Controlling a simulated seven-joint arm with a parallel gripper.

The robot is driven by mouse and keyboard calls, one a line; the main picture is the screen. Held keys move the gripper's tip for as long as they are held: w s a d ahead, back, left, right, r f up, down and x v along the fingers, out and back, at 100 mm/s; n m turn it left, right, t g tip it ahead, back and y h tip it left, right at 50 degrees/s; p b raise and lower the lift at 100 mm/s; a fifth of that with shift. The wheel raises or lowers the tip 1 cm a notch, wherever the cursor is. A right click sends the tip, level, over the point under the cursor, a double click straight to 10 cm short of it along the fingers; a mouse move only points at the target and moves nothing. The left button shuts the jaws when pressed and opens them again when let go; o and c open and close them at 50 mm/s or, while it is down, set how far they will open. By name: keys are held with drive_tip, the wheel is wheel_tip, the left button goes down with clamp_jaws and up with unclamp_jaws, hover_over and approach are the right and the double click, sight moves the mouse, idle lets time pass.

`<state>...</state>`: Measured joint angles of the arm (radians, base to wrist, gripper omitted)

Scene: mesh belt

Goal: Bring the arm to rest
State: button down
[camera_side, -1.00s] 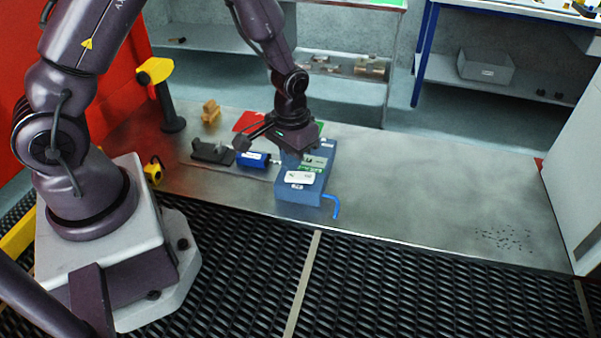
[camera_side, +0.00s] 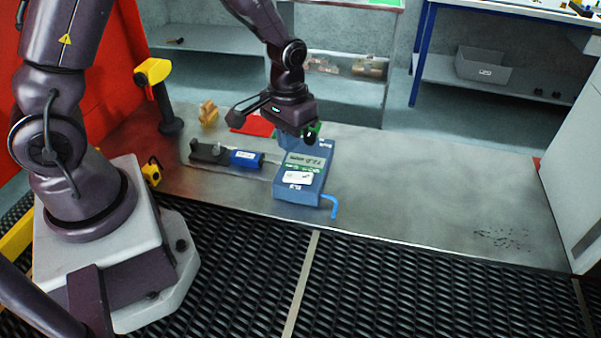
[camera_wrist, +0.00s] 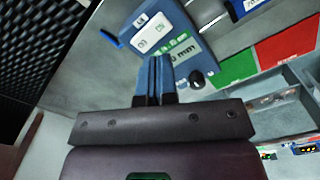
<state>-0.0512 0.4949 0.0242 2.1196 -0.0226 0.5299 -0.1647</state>
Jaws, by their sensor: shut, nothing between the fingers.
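My gripper (camera_side: 309,134) hangs from my bent arm above the far end of a blue instrument (camera_side: 319,168), apart from its display face as far as I can tell. In the wrist view my gripper (camera_wrist: 154,62) shows its two narrow fingers together, with nothing held. The blue instrument (camera_wrist: 190,22) lies beyond the fingertips there, with a lit display and a white label. In the side view the gripper partly hides the instrument's far end.
A blue hex key (camera_side: 334,206) lies by the instrument. A dark and blue tool (camera_side: 210,153) lies to its left. A yellow-topped post (camera_side: 168,115) stands near my base. Red and green patches (camera_wrist: 288,46) lie behind. The bench's right side is mostly clear.

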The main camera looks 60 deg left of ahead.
drive_tip(key=s+d+r+m+t, duration=0.1)
drive_tip(key=s+r+t, duration=0.1)
drive_tip(key=s+r, duration=0.5)
drive_tip(key=s+d+r+m+t, duration=0.1)
drive_tip(key=s+r, duration=0.6)
drive_tip(key=r, duration=0.8)
drive_tip(key=m+t, duration=0.1)
drive_tip(key=t, duration=0.1)
drive_tip(key=shift+s+d+r+t, duration=0.2)
drive_tip(key=shift+d+r+t, duration=0.05)
drive_tip(key=shift+r+t, duration=0.05)
